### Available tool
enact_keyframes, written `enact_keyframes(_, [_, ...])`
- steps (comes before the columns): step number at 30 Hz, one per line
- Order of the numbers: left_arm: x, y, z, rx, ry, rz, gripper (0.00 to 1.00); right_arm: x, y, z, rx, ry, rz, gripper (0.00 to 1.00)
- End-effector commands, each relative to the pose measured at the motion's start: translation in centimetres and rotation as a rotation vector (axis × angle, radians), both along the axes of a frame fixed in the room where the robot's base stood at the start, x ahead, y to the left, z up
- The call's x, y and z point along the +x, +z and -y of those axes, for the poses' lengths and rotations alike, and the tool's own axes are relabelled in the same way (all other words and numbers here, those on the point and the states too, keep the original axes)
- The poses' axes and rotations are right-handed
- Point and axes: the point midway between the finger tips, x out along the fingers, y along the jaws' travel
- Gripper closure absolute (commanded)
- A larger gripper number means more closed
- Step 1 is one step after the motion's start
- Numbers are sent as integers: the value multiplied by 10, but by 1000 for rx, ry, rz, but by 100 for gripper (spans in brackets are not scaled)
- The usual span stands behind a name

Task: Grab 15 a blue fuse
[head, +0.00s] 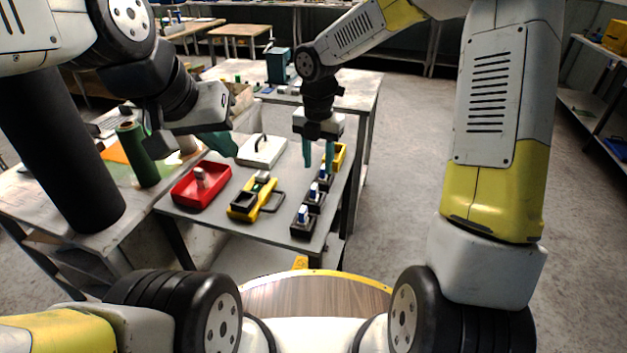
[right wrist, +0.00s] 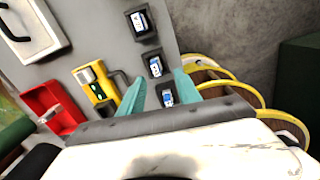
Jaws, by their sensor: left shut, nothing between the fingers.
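Several small blue-and-white fuses stand in black holders along the right edge of the grey table (head: 270,228): a near fuse (head: 303,213), a middle fuse (head: 313,190) and a far fuse (head: 323,173). The right wrist view shows three of them, with one fuse (right wrist: 168,97) appearing between my fingertips. My right gripper (head: 318,153) is open, pointing down over the far end of the row; its teal fingers (right wrist: 160,84) hold nothing. My left gripper (head: 226,146) is shut and empty, over the table's left side near the white case.
A red tray (head: 184,200) with a pale item, a yellow-and-black device (head: 266,197) and a white case (head: 275,158) lie left of the row. A yellow bin (head: 341,157) is behind my right gripper. A green roll (head: 138,155) stands on the left table.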

Motion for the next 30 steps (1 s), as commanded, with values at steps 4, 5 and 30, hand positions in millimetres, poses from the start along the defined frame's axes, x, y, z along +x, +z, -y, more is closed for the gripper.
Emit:
enact_keyframes(4, [0,0,0,0,0,0,100,4,-12,-8,9,91,-16,60])
enact_keyframes(5, [0,0,0,0,0,0,100,4,-15,-8,9,96,-17,60])
enact_keyframes(30, [0,0,0,0,0,0,100,3,-88,-9,9,93,-14,60])
